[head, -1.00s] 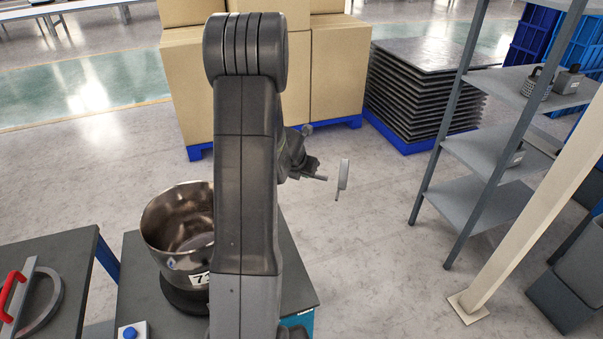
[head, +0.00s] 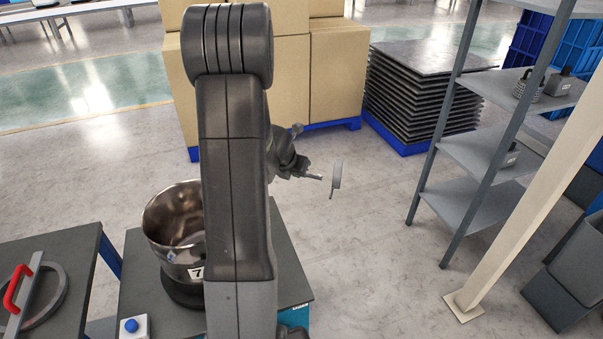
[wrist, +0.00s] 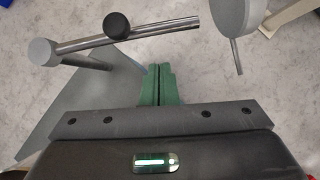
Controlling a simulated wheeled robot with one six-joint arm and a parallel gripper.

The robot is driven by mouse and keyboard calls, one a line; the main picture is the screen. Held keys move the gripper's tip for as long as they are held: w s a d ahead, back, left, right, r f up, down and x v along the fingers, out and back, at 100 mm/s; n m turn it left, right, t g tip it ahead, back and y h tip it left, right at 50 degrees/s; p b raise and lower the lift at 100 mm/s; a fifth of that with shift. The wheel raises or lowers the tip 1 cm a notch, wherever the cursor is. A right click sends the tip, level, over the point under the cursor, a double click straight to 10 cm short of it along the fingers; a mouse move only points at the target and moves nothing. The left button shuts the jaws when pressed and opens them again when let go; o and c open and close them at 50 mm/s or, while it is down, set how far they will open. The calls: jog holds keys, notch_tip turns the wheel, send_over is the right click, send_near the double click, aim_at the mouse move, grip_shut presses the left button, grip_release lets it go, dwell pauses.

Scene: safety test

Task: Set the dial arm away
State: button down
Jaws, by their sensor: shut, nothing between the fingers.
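The dial arm shows in the wrist view as a shiny metal rod (wrist: 160,32) with a black knob (wrist: 117,25), running from a grey post (wrist: 80,58). Past its right end is a round grey dial (wrist: 230,14) with a thin stem, cut off by the frame's top. In the head view the dial (head: 337,174) stands right of my arm, beyond the bench edge; most of the rod is hidden. My gripper (wrist: 158,72) has green fingers, shut and empty. They point at the rod's underside side, apart from it. My arm hides the fingers in the head view.
A metal bowl (head: 160,222) stands on the dark bench (head: 290,262), left of my arm. A blue button box (head: 134,327) is at the front. Boxes (head: 335,75) and stacked plates (head: 400,100) stand behind. A shelf (head: 485,150) and pale post (head: 530,200) are right, with clear floor between.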

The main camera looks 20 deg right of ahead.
jog(key=p+v, duration=0.2)
jog(key=v, duration=0.5)
jog(key=shift+r, duration=0.2)
jog(key=shift+a+f, duration=0.1)
